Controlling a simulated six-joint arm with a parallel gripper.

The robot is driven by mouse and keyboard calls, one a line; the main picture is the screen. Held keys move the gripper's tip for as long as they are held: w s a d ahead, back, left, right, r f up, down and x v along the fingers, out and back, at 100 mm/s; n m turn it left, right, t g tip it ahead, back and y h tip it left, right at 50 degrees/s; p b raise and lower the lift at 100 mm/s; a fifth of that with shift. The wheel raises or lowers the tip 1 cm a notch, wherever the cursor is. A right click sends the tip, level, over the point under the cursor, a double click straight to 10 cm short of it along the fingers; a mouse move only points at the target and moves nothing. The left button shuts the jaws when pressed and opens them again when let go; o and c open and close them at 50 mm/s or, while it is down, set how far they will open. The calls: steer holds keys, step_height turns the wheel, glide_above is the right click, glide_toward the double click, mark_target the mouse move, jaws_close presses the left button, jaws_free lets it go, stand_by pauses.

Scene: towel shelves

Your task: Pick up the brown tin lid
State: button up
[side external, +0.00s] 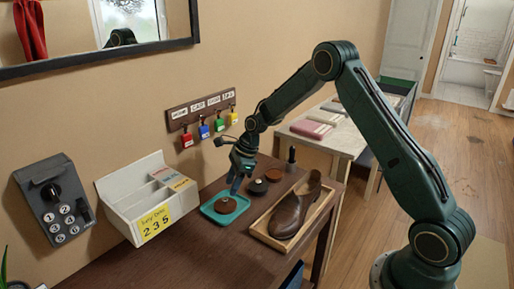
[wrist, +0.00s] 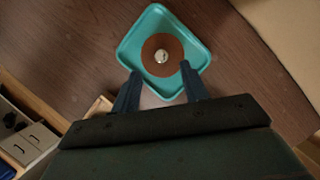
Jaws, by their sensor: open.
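The brown tin lid (wrist: 174,47), a round disc with a silver knob at its centre, lies on a teal tray (wrist: 193,25). In the side view the lid (side external: 226,206) sits on the same tray (side external: 213,216) on the dark wooden table. My gripper (side external: 236,188) is above the tray, pointing down. In the wrist view my gripper (wrist: 160,69) is open, its two dark blue fingers seen on either side of the lid's near edge. Nothing is held between them. The height of the fingertips above the lid is hard to tell.
A brown shoe (side external: 289,216) lies in a wooden tray to the right. The table's front left is clear.

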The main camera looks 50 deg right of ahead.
mark_target(226, 199)
steer(key=shift+f, duration=0.15)
steer(key=shift+x, duration=2.55)
steer(key=shift+w, duration=0.1)
jaws_close()
